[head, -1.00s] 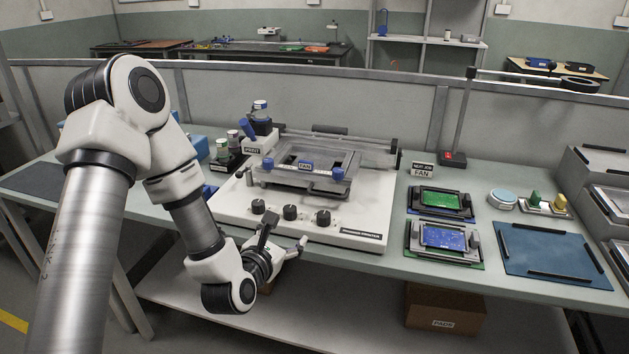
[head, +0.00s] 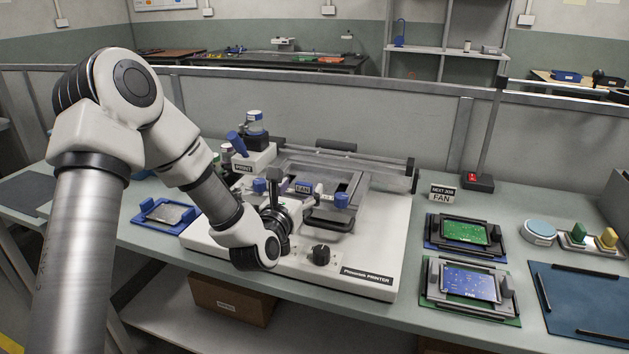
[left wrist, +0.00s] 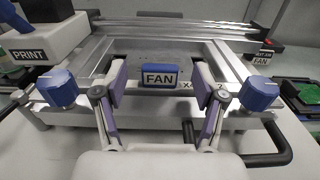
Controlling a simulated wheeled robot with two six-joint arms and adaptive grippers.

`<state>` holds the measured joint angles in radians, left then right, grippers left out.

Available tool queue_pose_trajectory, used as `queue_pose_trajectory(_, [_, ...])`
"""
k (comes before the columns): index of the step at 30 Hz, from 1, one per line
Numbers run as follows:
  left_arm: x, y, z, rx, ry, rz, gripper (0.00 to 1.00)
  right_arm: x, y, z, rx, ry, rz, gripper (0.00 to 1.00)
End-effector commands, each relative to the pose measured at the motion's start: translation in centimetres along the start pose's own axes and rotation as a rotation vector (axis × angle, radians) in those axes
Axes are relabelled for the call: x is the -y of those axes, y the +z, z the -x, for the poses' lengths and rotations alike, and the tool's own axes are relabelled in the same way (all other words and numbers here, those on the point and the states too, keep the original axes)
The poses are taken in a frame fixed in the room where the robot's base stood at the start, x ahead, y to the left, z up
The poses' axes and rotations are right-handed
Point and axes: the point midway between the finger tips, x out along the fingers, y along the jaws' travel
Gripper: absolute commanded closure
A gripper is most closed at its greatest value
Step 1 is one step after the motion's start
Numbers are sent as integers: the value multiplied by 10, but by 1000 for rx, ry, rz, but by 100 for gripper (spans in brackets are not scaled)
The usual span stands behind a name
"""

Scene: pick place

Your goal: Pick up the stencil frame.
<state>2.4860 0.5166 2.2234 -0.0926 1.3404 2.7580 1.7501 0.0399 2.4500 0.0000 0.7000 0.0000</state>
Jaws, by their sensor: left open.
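The grey metal stencil frame (head: 357,185) lies flat on the white printer (head: 375,235). Its front edge carries a blue tab labelled FAN (head: 304,188), with a blue knob (head: 341,200) on each side. In the left wrist view the FAN tab (left wrist: 159,77) is centred between my fingers. My left gripper (head: 297,187) is open at the front edge of the frame, with one finger on either side of the tab. A gap shows on both sides of the tab in the left wrist view. My forearm and wrist hide part of the printer's front. My right gripper is not in view.
A PRINT unit (head: 253,160) stands at the printer's back left. A blue fixture (head: 168,214) lies left of the printer. Right of it are a green board (head: 463,231), a blue board (head: 468,284) and a NEXT JOB FAN sign (head: 441,195). A black handle (left wrist: 260,157) juts out low at front right.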

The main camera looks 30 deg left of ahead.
Motion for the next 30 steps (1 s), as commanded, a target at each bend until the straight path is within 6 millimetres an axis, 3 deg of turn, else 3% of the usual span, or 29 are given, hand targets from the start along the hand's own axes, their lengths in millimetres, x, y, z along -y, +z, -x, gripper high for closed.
queue_pose_trajectory(3, [0, 0, -11, -2, 1, 1, 29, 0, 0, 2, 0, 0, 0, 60])
queue_pose_trajectory(8, [0, -1, -11, -2, 1, 1, 29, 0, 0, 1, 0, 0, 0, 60])
queue_pose_trajectory(10, [0, -1, -11, -2, 1, 1, 47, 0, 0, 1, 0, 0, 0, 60])
queue_pose_trajectory(14, [0, -1, -11, -2, 1, 1, 93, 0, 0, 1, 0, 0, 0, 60])
queue_pose_trajectory(15, [0, -1, -11, -2, 1, 1, 100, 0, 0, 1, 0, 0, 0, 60])
queue_pose_trajectory(24, [0, 2, -11, 1, 1, 1, 100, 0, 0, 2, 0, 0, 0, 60])
queue_pose_trajectory(30, [0, 40, -11, 7, 1, 3, 100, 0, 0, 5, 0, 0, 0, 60])
